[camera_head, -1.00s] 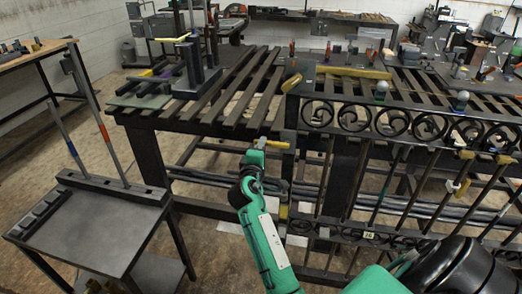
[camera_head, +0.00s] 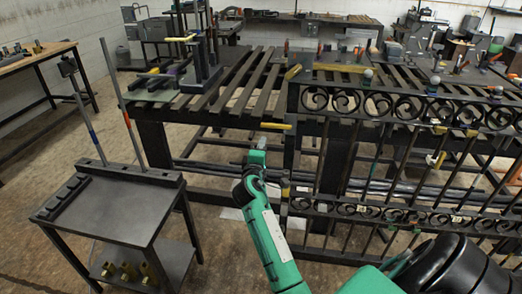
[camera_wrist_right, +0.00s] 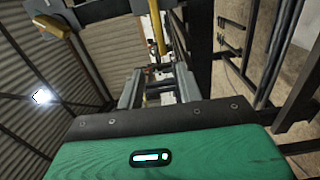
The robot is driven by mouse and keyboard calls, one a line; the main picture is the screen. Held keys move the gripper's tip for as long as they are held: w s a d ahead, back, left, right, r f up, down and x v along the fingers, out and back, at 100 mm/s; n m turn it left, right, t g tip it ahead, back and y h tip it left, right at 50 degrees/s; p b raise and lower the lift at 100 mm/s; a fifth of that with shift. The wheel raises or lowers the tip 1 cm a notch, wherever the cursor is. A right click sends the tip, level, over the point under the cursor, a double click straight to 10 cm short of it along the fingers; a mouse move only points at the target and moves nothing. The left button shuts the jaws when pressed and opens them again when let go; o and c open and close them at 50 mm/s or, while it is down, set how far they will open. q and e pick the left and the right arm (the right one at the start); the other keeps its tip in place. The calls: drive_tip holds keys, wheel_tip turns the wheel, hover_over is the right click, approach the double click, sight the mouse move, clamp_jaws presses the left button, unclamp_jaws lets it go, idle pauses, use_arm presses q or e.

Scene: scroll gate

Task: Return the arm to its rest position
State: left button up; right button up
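My green right arm (camera_head: 268,235) reaches forward from the bottom of the head view. Its gripper (camera_head: 257,146) is at the front side of the long slatted table, below a yellow bar (camera_head: 276,126), and looks small there. In the right wrist view its two grey fingers (camera_wrist_right: 158,86) stand apart, with no held object visible between them. My left gripper is in neither view. The black scroll gate (camera_head: 390,104) with its row of scrolls and vertical bars stands right of the right gripper, on the table's front side.
A dark cart (camera_head: 112,210) with two upright rods stands at left, with brass pieces (camera_head: 130,270) on its lower shelf. The slatted table (camera_head: 150,114) carries clamps and fixtures. A wooden-topped bench (camera_head: 36,56) is at far left. Bare floor (camera_head: 40,170) lies between the bench and the cart.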

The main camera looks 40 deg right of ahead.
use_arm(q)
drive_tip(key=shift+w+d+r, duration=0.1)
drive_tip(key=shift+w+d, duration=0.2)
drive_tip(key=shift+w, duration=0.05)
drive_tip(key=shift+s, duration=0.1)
